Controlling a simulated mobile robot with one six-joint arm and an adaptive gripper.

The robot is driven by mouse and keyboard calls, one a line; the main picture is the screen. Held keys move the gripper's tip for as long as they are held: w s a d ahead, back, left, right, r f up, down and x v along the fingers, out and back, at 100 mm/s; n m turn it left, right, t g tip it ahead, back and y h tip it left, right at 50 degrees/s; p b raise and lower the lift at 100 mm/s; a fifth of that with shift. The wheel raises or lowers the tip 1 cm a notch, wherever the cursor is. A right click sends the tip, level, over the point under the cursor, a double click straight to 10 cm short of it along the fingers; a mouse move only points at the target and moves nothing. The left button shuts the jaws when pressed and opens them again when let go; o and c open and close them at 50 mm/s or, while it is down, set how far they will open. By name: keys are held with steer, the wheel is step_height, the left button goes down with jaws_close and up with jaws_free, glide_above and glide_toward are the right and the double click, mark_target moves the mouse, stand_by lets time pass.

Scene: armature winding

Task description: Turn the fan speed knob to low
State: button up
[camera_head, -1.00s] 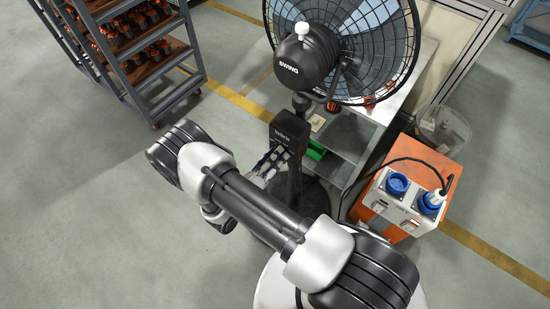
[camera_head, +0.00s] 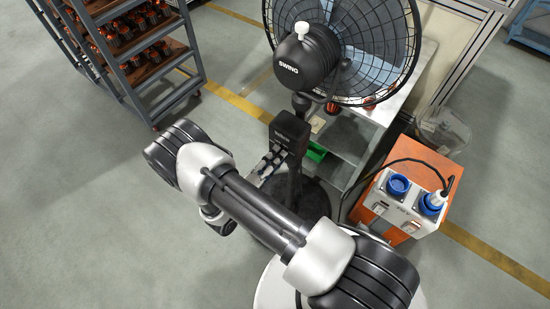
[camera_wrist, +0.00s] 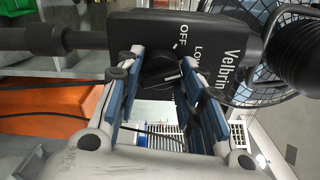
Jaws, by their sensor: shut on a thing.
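The black pedestal fan (camera_head: 305,62) stands at the top centre of the head view, its motor housing marked SWING. Its control box (camera_head: 289,133) is on the pole below and fills the top of the wrist view (camera_wrist: 225,22), with OFF and LOW printed on it. The dark fan speed knob (camera_wrist: 158,68) sits between the fingers of my gripper (camera_wrist: 162,56), which is shut on it. A pale mark shows on the knob, but I cannot tell which label it points to. In the head view my gripper (camera_head: 268,166) is at the box, partly hidden by my arm.
An orange cabinet (camera_head: 372,207) with blue sockets and a plugged-in cable stands right of the fan. A workbench (camera_head: 350,150) is behind the pole, and a clear bin (camera_head: 447,132) is beyond the cabinet. A shelf rack (camera_head: 165,95) is at upper left. The left floor is clear.

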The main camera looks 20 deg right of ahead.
steer(key=o, duration=1.1)
steer(key=shift+c, duration=0.2)
steer(key=v, duration=1.2)
